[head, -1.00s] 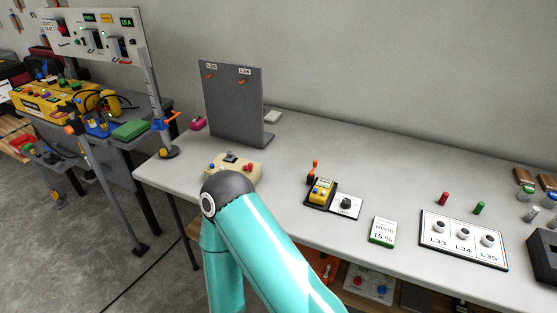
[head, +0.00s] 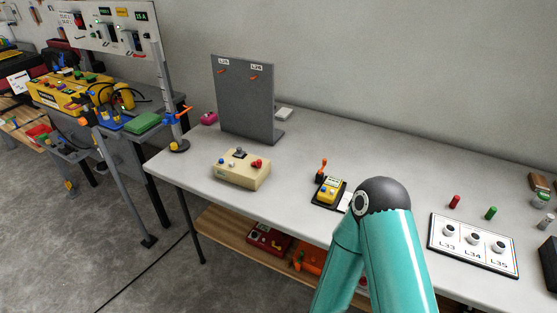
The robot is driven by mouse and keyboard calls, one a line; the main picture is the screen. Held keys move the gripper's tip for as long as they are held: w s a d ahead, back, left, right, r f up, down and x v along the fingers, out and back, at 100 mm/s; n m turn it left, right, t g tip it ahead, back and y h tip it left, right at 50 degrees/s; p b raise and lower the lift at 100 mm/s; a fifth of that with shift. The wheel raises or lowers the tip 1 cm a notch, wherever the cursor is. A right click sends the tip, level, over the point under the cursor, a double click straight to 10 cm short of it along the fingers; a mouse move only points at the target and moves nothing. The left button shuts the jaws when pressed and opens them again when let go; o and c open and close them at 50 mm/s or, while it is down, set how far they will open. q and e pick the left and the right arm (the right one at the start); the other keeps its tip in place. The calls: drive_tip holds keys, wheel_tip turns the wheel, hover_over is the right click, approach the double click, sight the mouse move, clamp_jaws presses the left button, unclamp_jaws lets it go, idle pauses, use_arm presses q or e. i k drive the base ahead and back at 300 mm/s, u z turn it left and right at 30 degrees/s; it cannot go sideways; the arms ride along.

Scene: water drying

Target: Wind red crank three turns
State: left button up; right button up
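I cannot make out a red crank for certain. A small orange-red handle (head: 322,165) stands upright on the table behind a yellow device (head: 330,190) on a black base. A beige control box (head: 241,170) with a red knob, a blue knob and a grey part sits near the table's front edge. A red box (head: 268,240) lies on the lower shelf, its details too small to read. One teal arm of mine rises from the lower right and hides part of the table. Neither gripper is in view.
A grey upright panel (head: 245,98) with two orange hooks stands on the white table (head: 390,155). A board (head: 473,245) marked L33, L34 and L35 lies at the right, with a red and a green peg behind it. A cluttered bench stands at the left. Floor is free at the lower left.

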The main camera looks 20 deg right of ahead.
sight(258, 164)
drive_tip(key=z, duration=0.1)
drive_tip(key=i, duration=1)
drive_tip(key=u, duration=0.1)
